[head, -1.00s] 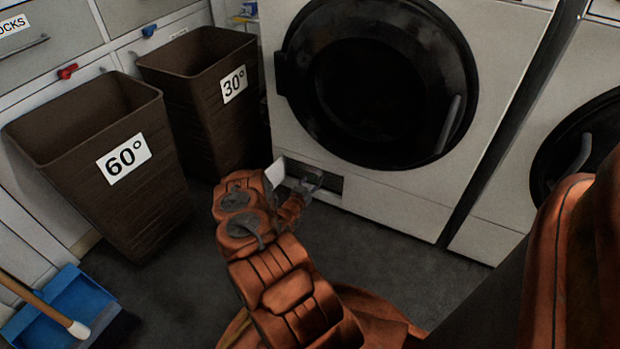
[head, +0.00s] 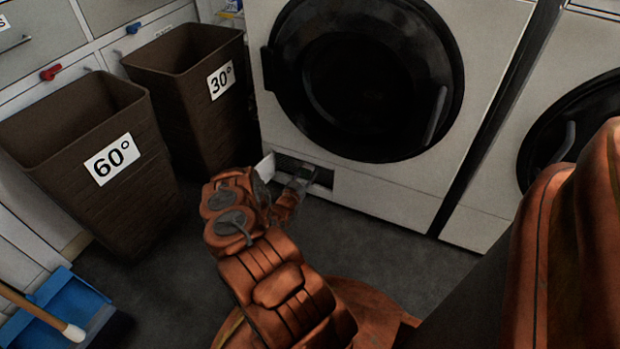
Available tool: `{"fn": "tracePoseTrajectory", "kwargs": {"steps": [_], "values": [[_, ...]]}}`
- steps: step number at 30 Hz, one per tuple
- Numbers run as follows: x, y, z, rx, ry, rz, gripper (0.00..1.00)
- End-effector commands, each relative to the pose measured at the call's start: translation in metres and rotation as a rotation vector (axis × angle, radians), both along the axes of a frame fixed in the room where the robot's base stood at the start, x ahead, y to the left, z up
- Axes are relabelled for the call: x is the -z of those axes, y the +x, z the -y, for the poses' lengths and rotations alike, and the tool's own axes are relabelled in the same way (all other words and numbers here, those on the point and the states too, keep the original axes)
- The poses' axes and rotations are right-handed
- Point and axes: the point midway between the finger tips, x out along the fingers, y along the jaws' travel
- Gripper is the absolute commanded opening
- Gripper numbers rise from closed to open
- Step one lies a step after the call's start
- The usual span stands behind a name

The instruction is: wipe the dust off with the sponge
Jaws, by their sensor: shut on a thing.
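My gripper (head: 297,182) is low at the front of the white washing machine (head: 390,188), in front of the dark slot (head: 322,176) near its base. The fingers are small and dark in the head view. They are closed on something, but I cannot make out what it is. I do not see a sponge; it may be hidden by the gripper or wrist. A small white flap (head: 265,168) stands just left of the gripper, partly behind my wrist. No dust can be told apart on the surfaces.
Two brown bins, marked 60° (head: 120,190) and 30° (head: 185,95), stand left of the machine. A blue dustpan (head: 65,300) with a wooden-handled brush (head: 35,308) lies at lower left. A second machine (head: 500,205) stands at right. Grey floor (head: 160,280) is clear between.

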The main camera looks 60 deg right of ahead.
Motion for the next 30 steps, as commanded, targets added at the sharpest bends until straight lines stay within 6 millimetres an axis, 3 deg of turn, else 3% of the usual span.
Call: {"fn": "tracePoseTrajectory", "kwargs": {"steps": [30], "values": [[0.0, 0.056, 0.0, -0.002, -0.002, 0.002, 0.14]]}}
